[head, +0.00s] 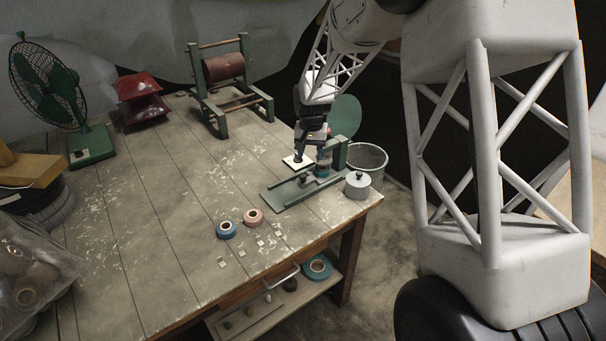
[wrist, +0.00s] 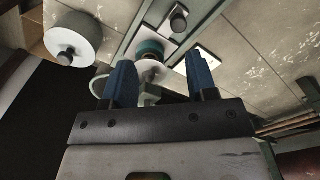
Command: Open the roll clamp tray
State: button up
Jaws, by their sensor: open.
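A low green winding device (head: 290,193) with a long rail base stands near the right front corner of the table. It also shows in the wrist view (wrist: 208,20). A teal roll (wrist: 150,48) sits on it, with a pale round part just below. I cannot tell for certain which part is the roll clamp tray. My gripper (head: 311,158) is over the device, pointing down. In the wrist view my gripper (wrist: 161,68) has its two blue fingers apart, with the teal roll beyond the gap. No held object shows; contact cannot be told.
A grey lidded pot (head: 357,186) stands right of the device, close to the table edge. A bin (head: 366,160) is behind it. A blue roll (head: 226,230) and a pink roll (head: 253,217) lie left. The table's middle is clear.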

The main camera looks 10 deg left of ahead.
aim_at(303, 175)
jog(key=shift+w+a+f, duration=0.5)
jog(key=shift+a+f, duration=0.2)
jog(key=shift+f, duration=0.15)
jog(key=shift+w+a+f, duration=0.45)
jog(key=shift+a+f, duration=0.2)
jog(key=shift+f, duration=0.15)
jog(key=shift+f, duration=0.1)
jog(key=shift+f, duration=3.75)
grip_shut()
